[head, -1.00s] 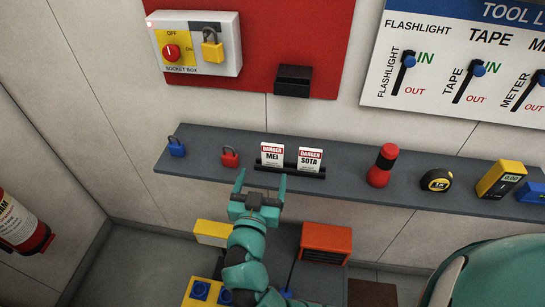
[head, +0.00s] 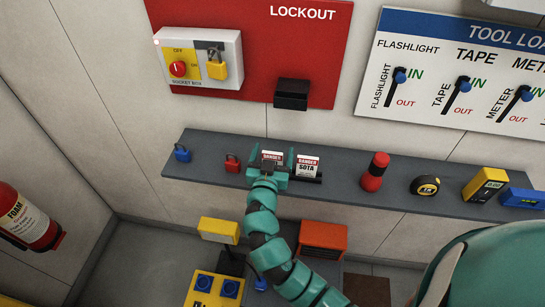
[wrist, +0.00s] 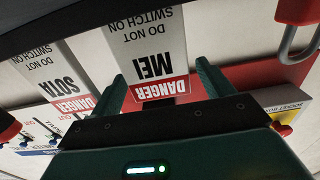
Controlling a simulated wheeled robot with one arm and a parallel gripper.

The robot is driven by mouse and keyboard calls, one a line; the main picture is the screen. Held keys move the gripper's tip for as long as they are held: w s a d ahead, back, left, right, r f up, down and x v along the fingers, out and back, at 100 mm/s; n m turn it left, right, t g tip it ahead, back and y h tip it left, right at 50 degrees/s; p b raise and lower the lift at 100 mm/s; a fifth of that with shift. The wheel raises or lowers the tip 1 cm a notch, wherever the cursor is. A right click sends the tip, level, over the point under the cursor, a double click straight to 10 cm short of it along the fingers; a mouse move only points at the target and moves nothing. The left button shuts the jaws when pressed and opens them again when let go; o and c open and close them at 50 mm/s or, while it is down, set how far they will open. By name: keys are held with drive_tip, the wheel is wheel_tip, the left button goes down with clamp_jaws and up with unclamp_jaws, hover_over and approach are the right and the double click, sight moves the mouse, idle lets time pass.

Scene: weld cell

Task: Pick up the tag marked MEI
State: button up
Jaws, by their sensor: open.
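The MEI tag (head: 271,157) is a white card with a red DANGER band, standing on the grey shelf. In the wrist view the MEI tag (wrist: 148,60) appears upside down, between my gripper's two fingers. My gripper (head: 268,168) is open at the tag and hides its lower part in the head view. In the wrist view the fingers of my gripper (wrist: 160,85) stand on either side of the tag, with a gap visible. The SOTA tag (head: 307,166) stands just right of it, and also shows in the wrist view (wrist: 60,82).
The grey shelf (head: 340,190) also bears a blue padlock (head: 182,153), a red padlock (head: 232,163), a red flashlight (head: 375,171), a tape measure (head: 425,186) and a yellow meter (head: 485,185). A black holder (head: 291,94) is on the red board above.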

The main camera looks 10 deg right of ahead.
drive_tip(key=shift+w+d, duration=0.25)
drive_tip(key=shift+w, duration=0.35)
drive_tip(key=c, duration=1.1)
drive_tip(key=shift+o, duration=0.2)
